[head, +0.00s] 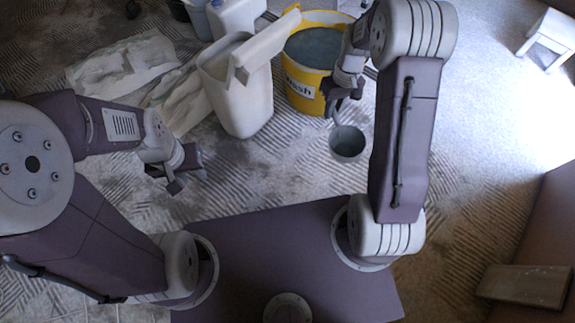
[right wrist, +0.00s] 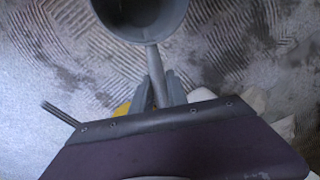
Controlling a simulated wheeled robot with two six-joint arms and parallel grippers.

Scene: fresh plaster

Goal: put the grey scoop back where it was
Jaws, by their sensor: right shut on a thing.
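The grey scoop (head: 347,143) hangs below my right gripper (head: 343,97) in the head view, in front of the yellow bucket. Its round, open bowl also shows at the top of the right wrist view (right wrist: 143,12), with its handle running down between the fingers (right wrist: 160,92). My right gripper is shut on the handle. My left gripper (head: 188,172) is at the left, above the floor and away from the scoop; its jaws are small and I cannot tell whether they are open.
A yellow bucket (head: 304,88) marked "Wash" holds grey liquid. A pale bin (head: 243,100) with a light board across its top stands left of it. Crumpled pale sheets (head: 120,65) lie further left. A white stool (head: 548,38) stands far right.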

